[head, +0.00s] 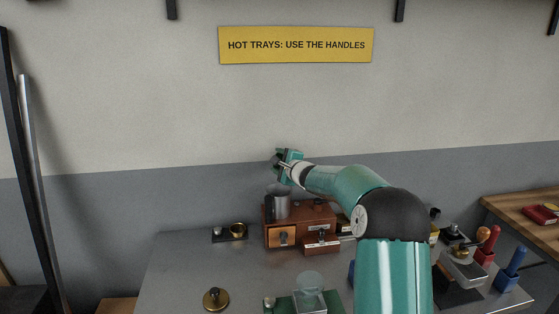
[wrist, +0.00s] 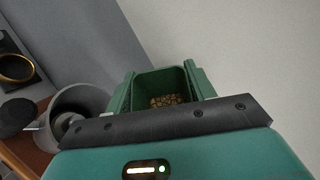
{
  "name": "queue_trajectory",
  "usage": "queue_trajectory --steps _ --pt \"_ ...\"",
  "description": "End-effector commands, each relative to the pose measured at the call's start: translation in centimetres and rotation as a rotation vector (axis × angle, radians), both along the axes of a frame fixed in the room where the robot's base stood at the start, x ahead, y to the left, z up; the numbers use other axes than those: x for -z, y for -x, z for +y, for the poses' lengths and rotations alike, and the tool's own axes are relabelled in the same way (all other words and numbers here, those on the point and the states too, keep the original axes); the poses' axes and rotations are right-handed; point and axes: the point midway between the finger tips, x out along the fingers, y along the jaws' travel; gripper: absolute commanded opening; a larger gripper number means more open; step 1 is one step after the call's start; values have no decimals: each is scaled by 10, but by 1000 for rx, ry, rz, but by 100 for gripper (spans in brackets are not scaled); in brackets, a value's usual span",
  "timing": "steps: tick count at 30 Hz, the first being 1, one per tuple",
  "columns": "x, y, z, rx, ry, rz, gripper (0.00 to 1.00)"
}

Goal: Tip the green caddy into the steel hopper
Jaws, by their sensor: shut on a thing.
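The green caddy (wrist: 163,84) is an open box with brown beans in its bottom, seen in the wrist view. My gripper (head: 284,163) is shut on it, high over the back of the bench near the wall. In the head view the caddy is small and hard to tell from my gripper. The steel hopper (head: 278,206) is a grey open cup on the left of a wooden box (head: 316,214), just below my gripper. It also shows in the wrist view (wrist: 88,99), left of the caddy and apart from it. The beans lie inside the caddy.
A brass-ringed cup (head: 237,229) on a dark base stands left of the wooden box. A brass disc (head: 215,299) lies at the front left. Red and blue handled holders (head: 512,270) crowd the right. The bench (head: 180,262) is bare at left.

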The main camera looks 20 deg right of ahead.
Motion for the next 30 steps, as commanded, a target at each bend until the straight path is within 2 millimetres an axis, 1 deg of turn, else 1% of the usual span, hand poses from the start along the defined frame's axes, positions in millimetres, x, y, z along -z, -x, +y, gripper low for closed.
queue_trajectory --steps 8,16,24,30 --pt "9 2 6 -2 178 -97 27" --pt "20 5 11 0 413 -228 27" --pt "19 10 17 1 679 -374 27" --pt "18 11 19 2 764 -421 27"
